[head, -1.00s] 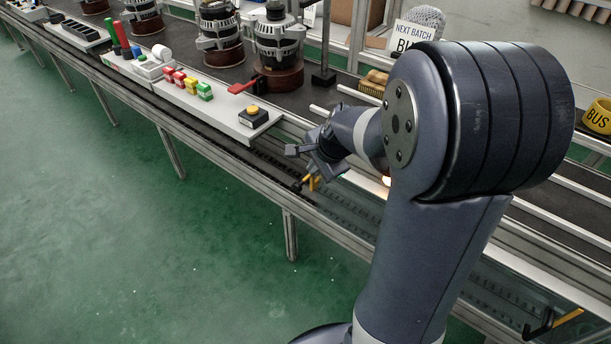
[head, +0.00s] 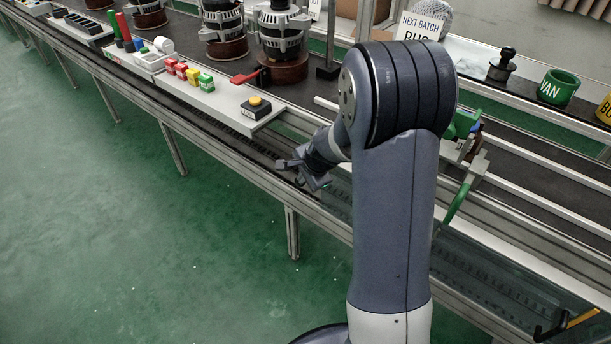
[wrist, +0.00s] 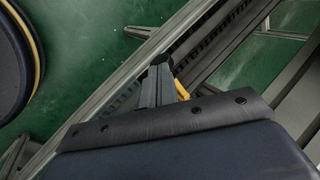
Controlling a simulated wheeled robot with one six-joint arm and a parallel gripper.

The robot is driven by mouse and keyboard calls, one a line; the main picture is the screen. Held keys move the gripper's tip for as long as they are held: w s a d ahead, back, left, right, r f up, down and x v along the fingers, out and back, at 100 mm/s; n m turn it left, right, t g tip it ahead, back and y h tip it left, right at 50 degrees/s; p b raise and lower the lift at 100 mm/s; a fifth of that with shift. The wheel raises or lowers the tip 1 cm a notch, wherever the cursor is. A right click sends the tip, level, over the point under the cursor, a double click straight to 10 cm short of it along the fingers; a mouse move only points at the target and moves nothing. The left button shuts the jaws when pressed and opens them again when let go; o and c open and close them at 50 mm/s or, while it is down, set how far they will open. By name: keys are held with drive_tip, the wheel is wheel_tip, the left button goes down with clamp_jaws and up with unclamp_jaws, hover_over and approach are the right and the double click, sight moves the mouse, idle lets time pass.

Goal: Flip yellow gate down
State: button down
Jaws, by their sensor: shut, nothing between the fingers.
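My gripper (head: 306,170) is over the front rail of the line. In the wrist view its fingers (wrist: 156,75) are shut together, pointing at the rail. A small yellow part (wrist: 182,90) shows just right of the fingers, partly hidden behind them; it looks like the yellow gate. I cannot tell whether the fingers touch it or how it is tilted. In the head view this part is hidden by my gripper. Another yellow-orange bar (head: 582,317) on a black mount lies at the front rail, lower right.
A green lever (head: 457,205) slants at the rail right of my arm. A yellow push button (head: 255,101) on a black box sits at the end of a white board. A green VAN cup (head: 558,87) stands at the back right. The floor in front is clear.

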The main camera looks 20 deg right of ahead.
wheel_tip(320, 180, down, 11)
drive_tip(key=b, duration=0.8)
drive_tip(key=shift+r+b, duration=0.2)
drive_tip(key=shift+b, duration=0.2)
drive_tip(key=shift+s, duration=0.1)
drive_tip(key=p+v, duration=0.6)
drive_tip(key=v, duration=0.8)
drive_tip(key=shift+r, duration=0.25)
drive_tip(key=b+x, duration=0.6)
drive_tip(key=x, duration=0.8)
drive_tip(key=shift+f, duration=0.15)
